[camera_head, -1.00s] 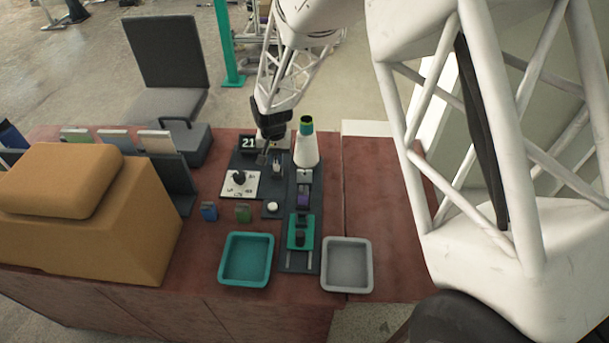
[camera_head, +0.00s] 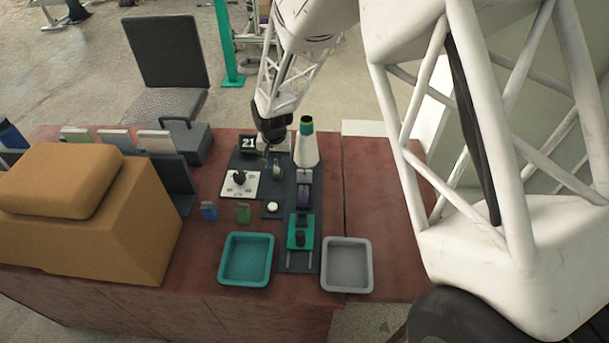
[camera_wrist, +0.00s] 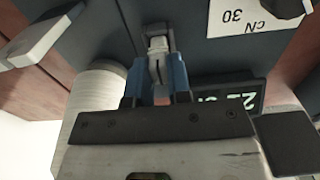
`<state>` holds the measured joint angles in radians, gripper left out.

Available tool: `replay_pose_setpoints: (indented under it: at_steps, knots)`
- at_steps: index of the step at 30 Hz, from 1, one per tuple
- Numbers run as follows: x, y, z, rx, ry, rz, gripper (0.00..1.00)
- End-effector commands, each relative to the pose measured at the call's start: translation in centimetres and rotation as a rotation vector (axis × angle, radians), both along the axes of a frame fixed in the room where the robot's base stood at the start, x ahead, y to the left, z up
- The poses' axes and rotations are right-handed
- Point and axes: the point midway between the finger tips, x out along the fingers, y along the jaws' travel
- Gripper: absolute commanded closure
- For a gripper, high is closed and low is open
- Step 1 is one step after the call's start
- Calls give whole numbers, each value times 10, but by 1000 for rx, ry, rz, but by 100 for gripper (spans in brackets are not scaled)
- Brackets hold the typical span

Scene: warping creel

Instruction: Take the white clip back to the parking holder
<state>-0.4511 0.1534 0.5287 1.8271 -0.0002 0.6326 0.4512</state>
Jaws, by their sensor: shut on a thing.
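My gripper (camera_wrist: 157,82) has two blue fingers, shut on the white clip (camera_wrist: 157,46), a small pale piece between the fingertips in the wrist view. A dark grey upright bracket (camera_wrist: 154,29), possibly the parking holder, is right at the clip; I cannot tell whether the clip is seated in it or only in front. In the head view my gripper (camera_head: 266,157) is low over the dark plate, beside a small grey fixture (camera_head: 277,170). The clip itself is too small to make out there.
A white yarn cone (camera_head: 306,150) stands close right of my gripper. A display reading 21 (camera_head: 249,143) is close left, with a white dial plate (camera_head: 240,184) in front. A teal tray (camera_head: 247,259) and grey tray (camera_head: 347,264) sit at the front.

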Motion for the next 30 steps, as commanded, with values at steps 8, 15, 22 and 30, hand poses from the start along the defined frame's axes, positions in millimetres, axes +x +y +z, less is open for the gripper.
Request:
replay_pose_setpoints:
  at_steps: [8, 15, 22, 30]
  knots:
    - [0, 0, -1, 0, 0, 0, 100]
    - [0, 0, -4, 0, 0, 0, 100]
    - [0, 0, -7, 0, -1, 0, 100]
    - [0, 0, -7, 0, 0, 0, 52]
